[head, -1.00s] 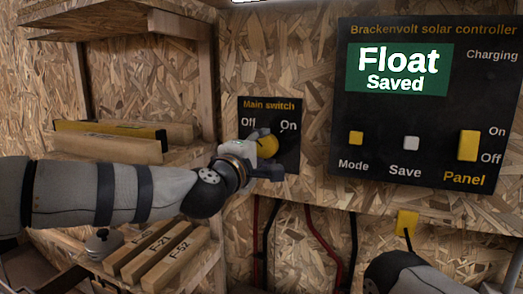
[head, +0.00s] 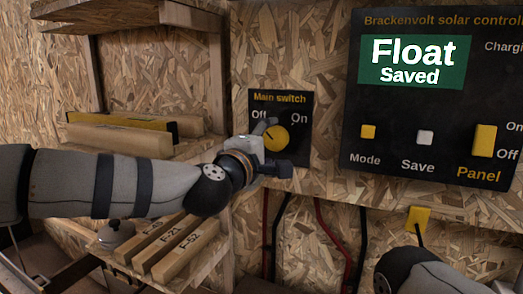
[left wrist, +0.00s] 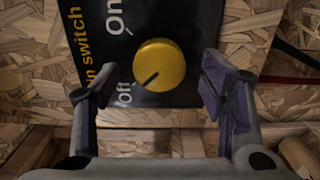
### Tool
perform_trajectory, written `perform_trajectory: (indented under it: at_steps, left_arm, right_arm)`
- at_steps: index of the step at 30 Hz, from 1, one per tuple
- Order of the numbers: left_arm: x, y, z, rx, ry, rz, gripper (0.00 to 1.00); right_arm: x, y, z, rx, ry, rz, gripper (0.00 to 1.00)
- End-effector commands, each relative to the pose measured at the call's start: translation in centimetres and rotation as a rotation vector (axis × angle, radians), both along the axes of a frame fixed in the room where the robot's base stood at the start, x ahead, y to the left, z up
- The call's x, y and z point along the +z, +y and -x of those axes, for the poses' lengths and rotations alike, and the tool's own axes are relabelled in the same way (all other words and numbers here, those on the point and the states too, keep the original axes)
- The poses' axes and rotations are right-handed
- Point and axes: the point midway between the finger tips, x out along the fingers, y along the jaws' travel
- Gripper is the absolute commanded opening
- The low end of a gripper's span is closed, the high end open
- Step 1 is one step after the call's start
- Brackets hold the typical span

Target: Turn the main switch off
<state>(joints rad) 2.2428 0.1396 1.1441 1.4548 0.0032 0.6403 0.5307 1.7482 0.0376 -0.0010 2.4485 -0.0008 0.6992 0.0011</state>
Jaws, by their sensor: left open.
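The main switch is a round yellow knob (head: 280,139) on a black plate (head: 299,103) lettered "Main switch", "Off" and "On". It also shows in the left wrist view (left wrist: 168,62), where its dark pointer line points toward "Off". My left gripper (head: 272,150) is open, just in front of the knob and partly covering its lower left. In the left wrist view my gripper's two fingers (left wrist: 155,95) are spread wide on either side below the knob, with nothing between them and apart from it. My right gripper is out of view; only part of my right arm shows at lower right.
A solar controller panel (head: 480,100) with a green "Float Saved" screen hangs to the right. Wooden shelves (head: 195,157) with timber pieces stand left, close to my left arm. Black and red cables (head: 318,225) run below the switch.

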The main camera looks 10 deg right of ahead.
Motion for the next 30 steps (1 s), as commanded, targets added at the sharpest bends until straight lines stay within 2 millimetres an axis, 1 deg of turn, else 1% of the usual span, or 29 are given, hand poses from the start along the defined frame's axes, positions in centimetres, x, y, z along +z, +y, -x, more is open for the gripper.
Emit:
perform_trajectory:
  at_steps: [6,9,12,16,24,26,28,29,30]
  left_arm:
    - [0.1,3.2,4.6,-0.001,0.0,0.001,0.65]
    - [0.1,4.5,6.5,0.0,0.0,0.001,0.65]
    - [0.0,5.3,7.8,0.0,0.001,0.001,0.65]
    - [0.0,5.8,8.6,0.0,0.001,0.001,0.65]
    - [-0.2,5.8,8.6,-0.001,0.002,-0.002,0.65]
    - [-1.4,5.7,8.8,-0.007,0.017,-0.025,0.65]
    - [-5.0,5.5,9.6,-0.027,0.058,-0.094,0.65]
    - [-7.2,5.5,10.1,-0.04,0.083,-0.138,0.65]
    - [-10.6,5.6,11.2,-0.062,0.121,-0.205,0.65]
  right_arm:
    - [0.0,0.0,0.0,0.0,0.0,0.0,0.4]
    - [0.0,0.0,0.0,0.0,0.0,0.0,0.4]
    - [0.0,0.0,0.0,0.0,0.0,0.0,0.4]
    - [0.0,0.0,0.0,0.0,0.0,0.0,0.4]
    - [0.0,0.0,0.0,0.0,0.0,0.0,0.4]
    - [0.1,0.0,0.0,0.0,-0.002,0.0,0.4]
    - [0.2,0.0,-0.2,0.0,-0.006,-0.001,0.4]
    - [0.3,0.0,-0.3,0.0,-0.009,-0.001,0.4]
    - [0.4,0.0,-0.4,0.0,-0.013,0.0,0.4]
